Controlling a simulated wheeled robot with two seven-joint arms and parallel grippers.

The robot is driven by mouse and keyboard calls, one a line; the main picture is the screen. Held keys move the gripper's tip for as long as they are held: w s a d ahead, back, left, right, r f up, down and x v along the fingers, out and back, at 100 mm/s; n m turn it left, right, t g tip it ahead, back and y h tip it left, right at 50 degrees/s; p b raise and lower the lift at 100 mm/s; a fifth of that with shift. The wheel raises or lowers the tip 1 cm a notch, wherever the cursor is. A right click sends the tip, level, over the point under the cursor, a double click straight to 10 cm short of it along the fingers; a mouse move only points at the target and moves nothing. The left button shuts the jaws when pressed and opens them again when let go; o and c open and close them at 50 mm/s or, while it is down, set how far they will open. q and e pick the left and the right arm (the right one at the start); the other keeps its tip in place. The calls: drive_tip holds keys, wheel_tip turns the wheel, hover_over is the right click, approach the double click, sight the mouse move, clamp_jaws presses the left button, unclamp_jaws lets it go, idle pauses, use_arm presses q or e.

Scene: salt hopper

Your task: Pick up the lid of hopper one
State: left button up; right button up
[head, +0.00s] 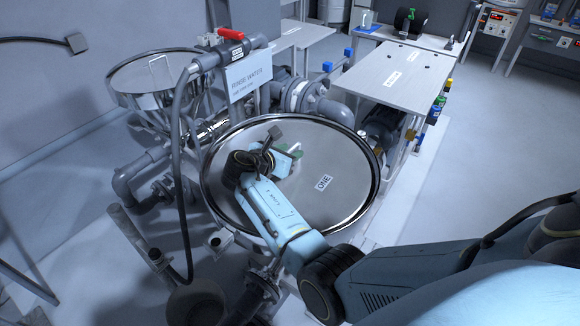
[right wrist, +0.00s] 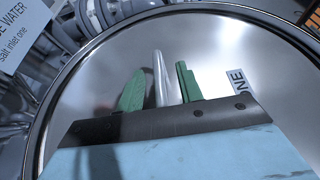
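The lid of hopper one (head: 337,160) is a round, shiny metal disc with a label reading "ONE". It lies on the hopper (head: 376,196), inside its rim. My right gripper (head: 292,151) is low over the left-middle of the lid. In the right wrist view, the lid's metal handle (right wrist: 160,78) stands between the two green fingers of the gripper (right wrist: 160,88). A gap shows between the handle and the left finger, and the right finger is close beside the handle. The gripper looks open around the handle. My left gripper is not in view.
A second round metal hopper (head: 160,78) stands at the back left. A "RINSE WATER" sign (head: 249,75) and a pipe with a red valve handle (head: 231,34) rise close behind the lid. A grey table (head: 395,72) stands behind right. Floor at right is clear.

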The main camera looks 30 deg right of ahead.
drive_tip(key=shift+w+d+f, duration=0.2)
drive_tip(key=shift+d+f, duration=0.05)
drive_tip(key=shift+d, duration=0.15)
clamp_jaws()
idle(1.0)
drive_tip(key=shift+r, duration=0.15)
